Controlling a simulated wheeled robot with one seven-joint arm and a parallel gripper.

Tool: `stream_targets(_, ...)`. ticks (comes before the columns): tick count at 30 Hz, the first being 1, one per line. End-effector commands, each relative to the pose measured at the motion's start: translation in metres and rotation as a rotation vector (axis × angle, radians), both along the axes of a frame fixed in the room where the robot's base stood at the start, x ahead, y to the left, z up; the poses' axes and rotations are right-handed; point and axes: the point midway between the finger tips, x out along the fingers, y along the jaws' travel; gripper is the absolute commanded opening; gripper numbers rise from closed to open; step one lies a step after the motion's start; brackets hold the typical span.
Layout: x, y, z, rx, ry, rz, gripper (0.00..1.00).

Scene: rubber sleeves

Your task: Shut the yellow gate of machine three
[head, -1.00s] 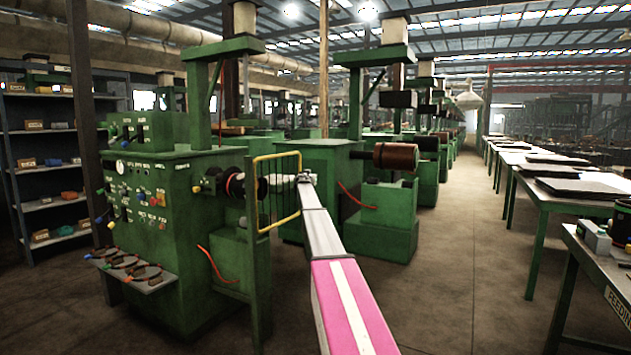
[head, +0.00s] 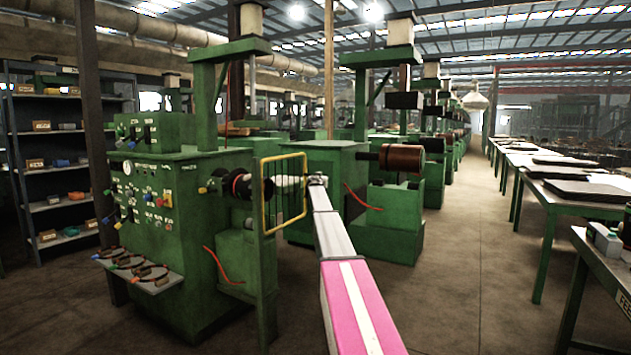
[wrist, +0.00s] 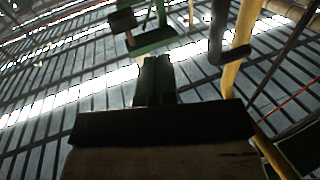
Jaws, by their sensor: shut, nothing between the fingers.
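The yellow gate (head: 265,205), a barred frame, hangs on a green post at the right end of the nearest green machine (head: 180,250). I cannot read a number on that machine. The gate stands across the end of the dark spindle (head: 240,186); its exact angle is hard to tell. My arm reaches forward to the gate's right edge in the head view, where the fingers are too small to make out. In the wrist view my gripper (wrist: 156,62) is shut and empty. A yellow bar (wrist: 240,50) stands right of the fingertips, apart from them.
A second green machine with a brown roller (head: 405,158) stands behind and right of the gate. Loops of tools lie on a small shelf (head: 160,283) on the near machine. Work tables (head: 570,200) line the right side. The aisle floor (head: 470,270) is clear.

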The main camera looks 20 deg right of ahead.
Motion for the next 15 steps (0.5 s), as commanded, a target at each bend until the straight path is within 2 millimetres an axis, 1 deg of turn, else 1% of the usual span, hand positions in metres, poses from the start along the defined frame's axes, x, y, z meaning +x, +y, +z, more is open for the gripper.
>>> stream_targets(1,-0.014,-0.006,0.0,0.0,0.0,-0.002,0.0)
stream_targets(6,-0.044,-0.024,0.0,0.001,0.0,-0.001,0.0)
stream_targets(10,-0.063,-0.037,0.0,0.001,0.0,-0.001,0.0)
stream_targets(15,-0.078,-0.046,0.001,0.0,0.0,0.0,0.0)
